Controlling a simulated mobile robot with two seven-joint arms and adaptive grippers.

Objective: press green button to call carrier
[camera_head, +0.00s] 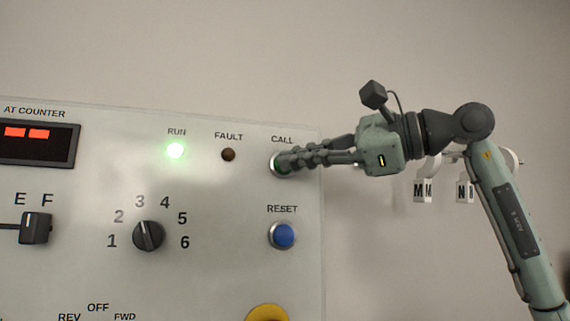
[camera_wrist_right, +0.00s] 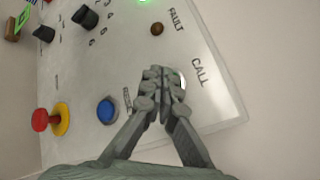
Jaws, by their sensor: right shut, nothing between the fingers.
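The CALL button (camera_head: 274,168) is at the upper right of the grey control panel (camera_head: 205,270). In the head view only part of its pale rim shows. Its face is hidden behind my right gripper (camera_head: 284,161), so its green colour cannot be seen. My right gripper is shut and empty, with its fingertips over the button. In the right wrist view the shut fingertips (camera_wrist_right: 163,75) cover the button below the CALL label. Whether they touch it or push it in I cannot tell. My left gripper is not in view.
The RUN lamp (camera_head: 175,151) glows green; the FAULT lamp (camera_head: 228,155) is dark. A blue RESET button (camera_head: 283,235) sits just below CALL. A black rotary selector (camera_head: 149,236) and a red button on a yellow collar (camera_wrist_right: 62,117) are nearby. Lettered tags (camera_head: 423,190) hang behind my right arm.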

